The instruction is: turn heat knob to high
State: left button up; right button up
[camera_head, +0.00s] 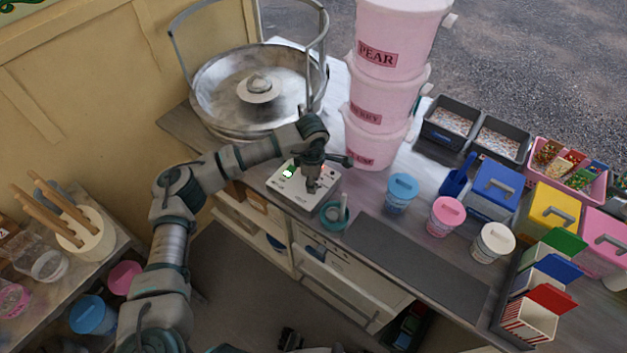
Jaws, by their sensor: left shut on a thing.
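A white control panel (290,199) lies on the counter in front of the metal candy floss bowl. A lit green switch (288,173) shows on its upper left part. My left gripper (312,187) points down onto the right part of the panel, shut on what appears to be the heat knob. The knob itself is hidden by the fingers, so its setting cannot be read. My right gripper is not in view; only dark parts at the bottom edge may be mine.
The metal bowl (222,123) stands behind the panel. Stacked pink tubs (374,115) stand close to its right. A teal cup (334,214) sits by the panel's front right corner. A dark mat (415,262), lidded jars and coloured boxes fill the counter rightward.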

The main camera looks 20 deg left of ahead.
pick_arm(q)
jog(key=shift+w+r, duration=0.1)
jog(key=o, duration=1.1)
jog(key=shift+a, duration=0.1)
jog(key=shift+o, duration=0.2)
jog(key=shift+r, duration=0.2)
notch_tip(320, 180, up, 11)
jog(key=shift+s+r, duration=0.15)
jog(key=shift+s, duration=0.1)
